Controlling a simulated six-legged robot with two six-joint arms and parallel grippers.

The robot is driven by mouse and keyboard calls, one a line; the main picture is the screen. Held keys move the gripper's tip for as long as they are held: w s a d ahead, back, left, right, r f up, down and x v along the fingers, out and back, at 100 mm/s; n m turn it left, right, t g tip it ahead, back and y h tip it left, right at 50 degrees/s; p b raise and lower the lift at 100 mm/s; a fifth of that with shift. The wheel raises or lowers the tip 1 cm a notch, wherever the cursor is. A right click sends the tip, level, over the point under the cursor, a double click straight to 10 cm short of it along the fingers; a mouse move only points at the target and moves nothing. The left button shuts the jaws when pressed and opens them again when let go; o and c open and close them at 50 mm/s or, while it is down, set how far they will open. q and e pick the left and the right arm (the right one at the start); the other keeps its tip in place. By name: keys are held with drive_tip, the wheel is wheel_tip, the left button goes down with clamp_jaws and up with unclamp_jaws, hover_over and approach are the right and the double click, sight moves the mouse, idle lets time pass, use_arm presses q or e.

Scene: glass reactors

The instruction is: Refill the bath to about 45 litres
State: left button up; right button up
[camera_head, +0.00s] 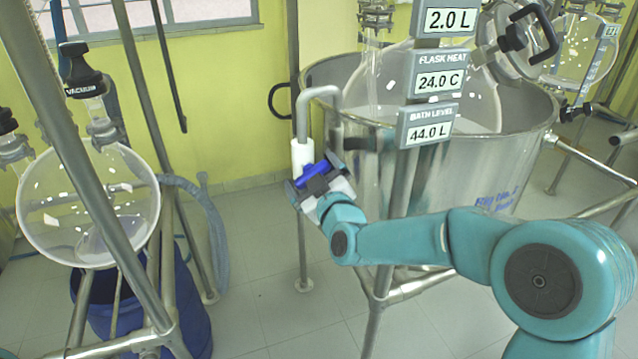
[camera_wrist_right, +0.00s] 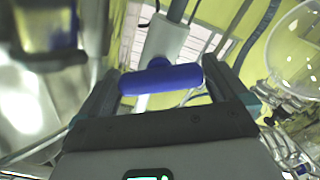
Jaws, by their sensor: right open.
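The bath (camera_head: 490,165) is a wide steel tub at the centre right, with a glass flask (camera_head: 375,75) in it. Its bath level display (camera_head: 429,128) reads 44.0 L. A grey bent spout (camera_head: 320,92) hooks over the bath's left rim from a white-sleeved pipe (camera_head: 302,155). A blue valve handle (camera_head: 318,172) is on this pipe. My right gripper (camera_head: 316,180) is at the handle with its jaws open. In the right wrist view the blue handle (camera_wrist_right: 160,79) lies crosswise between the two fingers; contact is unclear. I cannot tell whether water runs from the spout. My left gripper is out of view.
Other displays read 2.0 L (camera_head: 450,20) and flask heat 24.0 C (camera_head: 441,82). A round glass vessel (camera_head: 90,205) on a metal frame stands at the left above a blue drum (camera_head: 190,315). Frame legs surround the bath. Tiled floor (camera_head: 265,260) between the rigs is open.

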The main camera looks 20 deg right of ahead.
drive_tip(key=s+b, duration=0.2)
drive_tip(key=s, duration=1.4)
drive_tip(key=shift+d, duration=0.25)
idle(6.2)
